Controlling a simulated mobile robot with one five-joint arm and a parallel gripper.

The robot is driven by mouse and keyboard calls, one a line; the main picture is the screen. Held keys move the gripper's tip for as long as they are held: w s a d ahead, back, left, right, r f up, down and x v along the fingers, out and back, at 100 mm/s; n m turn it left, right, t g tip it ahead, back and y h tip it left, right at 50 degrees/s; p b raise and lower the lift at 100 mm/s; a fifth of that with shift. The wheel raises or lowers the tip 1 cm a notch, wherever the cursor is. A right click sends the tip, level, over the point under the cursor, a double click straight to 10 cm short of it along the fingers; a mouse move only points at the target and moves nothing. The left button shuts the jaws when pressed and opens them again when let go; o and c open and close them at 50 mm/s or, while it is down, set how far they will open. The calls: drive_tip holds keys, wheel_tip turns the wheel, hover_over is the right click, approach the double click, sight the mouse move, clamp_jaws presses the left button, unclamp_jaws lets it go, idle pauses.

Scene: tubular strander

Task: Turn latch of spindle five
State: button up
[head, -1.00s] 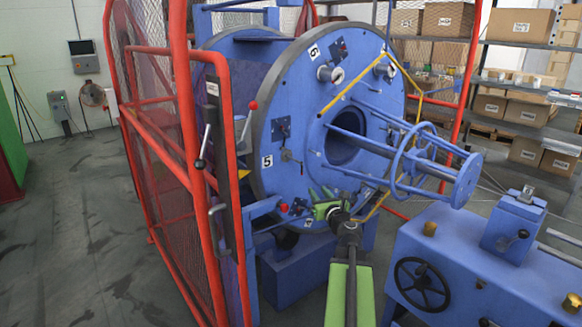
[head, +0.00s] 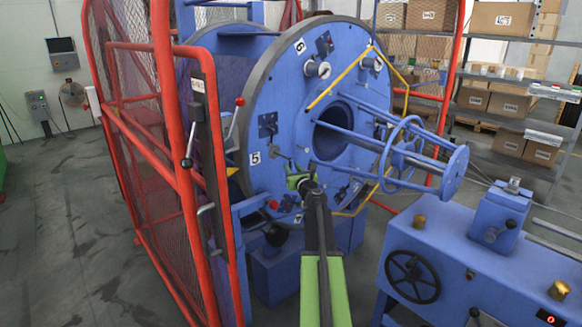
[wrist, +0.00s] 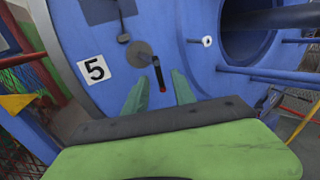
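The spindle-five latch shows in the wrist view as a round metal disc with a dark handle (wrist: 158,73), which slants down and slightly right to a red tip. The "5" label (wrist: 95,69) is left of it. In the head view the latch (head: 276,153) is small on the blue disc's face, right of the "5" label (head: 255,158). My green gripper (head: 298,176) is below and right of it. In the wrist view my gripper (wrist: 160,88) is open, and the handle's tip appears between its two fingers. I cannot tell whether they touch it.
The large blue disc (head: 285,95) carries a "6" label and a central opening with a tubular frame (head: 400,155) projecting right. A red mesh guard (head: 135,130) stands left. A blue machine bed with a black handwheel (head: 412,278) stands at the lower right. Grey floor is open at left.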

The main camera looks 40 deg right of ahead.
drive_tip(key=shift+x, duration=1.4)
